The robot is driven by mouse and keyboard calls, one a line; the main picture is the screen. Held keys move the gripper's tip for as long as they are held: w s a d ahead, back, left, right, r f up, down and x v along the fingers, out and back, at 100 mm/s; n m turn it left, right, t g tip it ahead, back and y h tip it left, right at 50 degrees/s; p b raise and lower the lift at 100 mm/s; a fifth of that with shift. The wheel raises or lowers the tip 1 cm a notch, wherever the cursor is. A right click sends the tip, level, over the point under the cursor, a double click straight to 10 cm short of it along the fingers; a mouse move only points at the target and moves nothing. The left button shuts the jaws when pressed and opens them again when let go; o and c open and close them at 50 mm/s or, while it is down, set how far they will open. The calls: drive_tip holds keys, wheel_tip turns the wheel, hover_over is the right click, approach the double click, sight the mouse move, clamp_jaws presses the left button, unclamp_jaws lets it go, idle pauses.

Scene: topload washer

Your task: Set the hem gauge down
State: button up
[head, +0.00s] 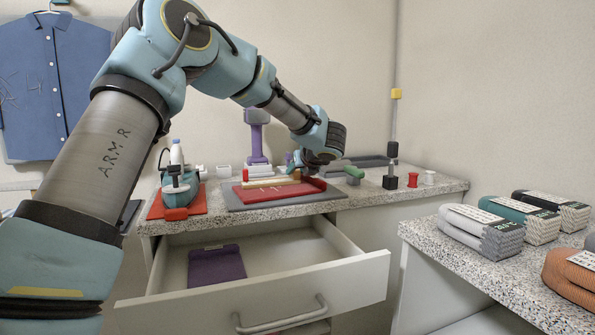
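My gripper (301,172) is at the end of my arm, low over the right part of a red flat piece (284,194) on the worktop. It is small here and partly covered by my wrist, so I cannot tell whether its fingers are open or shut. A pale, narrow strip (262,183) lies along the back of the red piece, left of my gripper. No piece can be surely made out as the hem gauge, and I cannot tell whether my gripper holds it. The red piece lies on a grey mat (240,206).
A teal iron (178,186) stands on a red pad at left. A purple stand (257,140) is behind the mat. Small spools (429,178) stand at right. The drawer (290,291) below is open with a purple piece (217,266) inside. Folded cloths (482,230) lie on the right counter.

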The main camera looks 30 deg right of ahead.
drive_tip(key=shift+o, duration=1.3)
drive_tip(key=shift+r, duration=0.1)
drive_tip(key=b+v, duration=0.1)
drive_tip(key=v, duration=1.1)
drive_tip(key=shift+a, duration=0.1)
